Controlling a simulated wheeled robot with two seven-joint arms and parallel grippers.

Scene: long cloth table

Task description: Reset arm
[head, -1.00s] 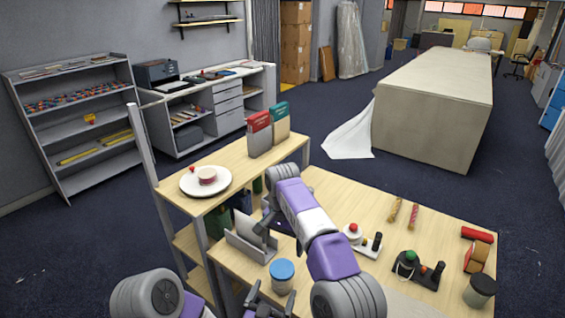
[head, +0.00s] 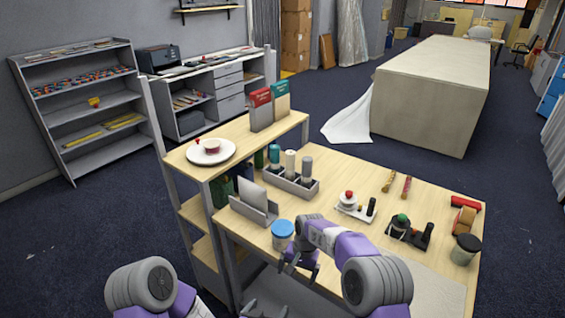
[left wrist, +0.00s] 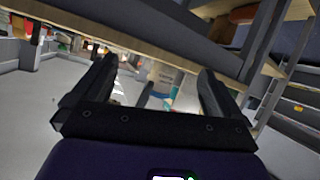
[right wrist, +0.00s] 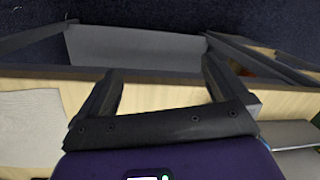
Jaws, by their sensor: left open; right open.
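My right gripper (head: 298,273) is open and empty near the front edge of the wooden table (head: 335,180), just right of a jar with a blue lid (head: 283,235). In the right wrist view its two fingers (right wrist: 162,72) are apart, with the table edge beyond them. My left gripper (head: 262,308) is at the bottom edge of the head view, below the right one and partly cut off. In the left wrist view its fingers (left wrist: 156,70) are spread with nothing between them, and the underside of a tabletop runs across above.
A grey divided caddy (head: 292,183) and a grey holder (head: 253,208) stand at the table's left. Stamps, rolls and a dark-lidded jar (head: 465,250) are at the right. A raised shelf (head: 235,140) carries a white plate (head: 211,152).

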